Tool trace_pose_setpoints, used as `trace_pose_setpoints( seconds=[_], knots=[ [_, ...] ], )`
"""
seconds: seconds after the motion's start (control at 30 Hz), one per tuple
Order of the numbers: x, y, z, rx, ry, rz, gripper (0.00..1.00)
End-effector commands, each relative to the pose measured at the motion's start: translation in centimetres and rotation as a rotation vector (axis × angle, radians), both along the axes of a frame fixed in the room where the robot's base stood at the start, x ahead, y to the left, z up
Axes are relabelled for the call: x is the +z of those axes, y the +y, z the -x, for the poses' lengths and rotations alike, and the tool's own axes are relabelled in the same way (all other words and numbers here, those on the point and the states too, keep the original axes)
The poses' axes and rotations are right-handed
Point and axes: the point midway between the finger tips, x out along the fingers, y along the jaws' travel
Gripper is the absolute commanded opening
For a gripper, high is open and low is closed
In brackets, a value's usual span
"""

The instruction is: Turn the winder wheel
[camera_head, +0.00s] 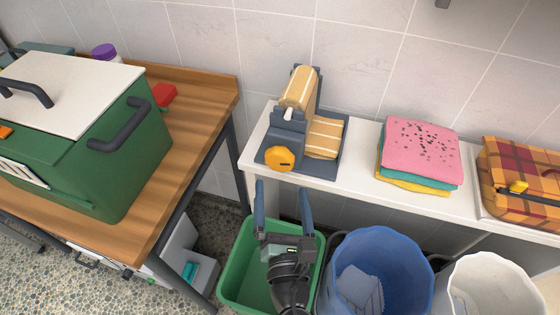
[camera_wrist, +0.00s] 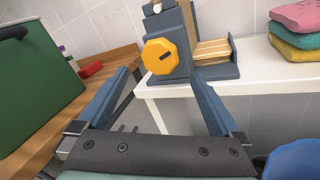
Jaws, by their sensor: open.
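The winder (camera_head: 300,125) is a blue-grey stand on the white shelf, with a roll of tan striped towel at its top and more striped towel lying on its base. Its wheel is an orange-yellow scalloped knob (camera_head: 280,158) on the front face, with a dark slot mark. The wheel also shows in the wrist view (camera_wrist: 161,57), above and between my fingers. My gripper (camera_head: 283,188) is open and empty, its two blue fingers pointing up toward the shelf. It is in front of and below the wheel, apart from it. In the wrist view my fingertips (camera_wrist: 160,78) frame the wheel.
Folded pink, teal and yellow towels (camera_head: 420,150) and a plaid case (camera_head: 520,185) sit to the right on the shelf (camera_head: 355,170). A green bin (camera_head: 240,265), blue bin (camera_head: 395,250) and white bin (camera_head: 490,285) stand below. A wooden table (camera_head: 205,100) with a green box (camera_head: 125,165) is left.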

Motion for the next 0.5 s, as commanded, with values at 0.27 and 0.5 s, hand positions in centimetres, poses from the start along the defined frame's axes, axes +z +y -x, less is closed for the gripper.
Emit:
trace_pose_setpoints(
  seconds=[0.27,0.5],
  knots=[
    [0.2,0.2,-4.6,-0.001,-0.002,-0.003,1.0],
    [0.0,0.3,-6.5,0.001,0.0,-0.001,1.0]
  ],
)
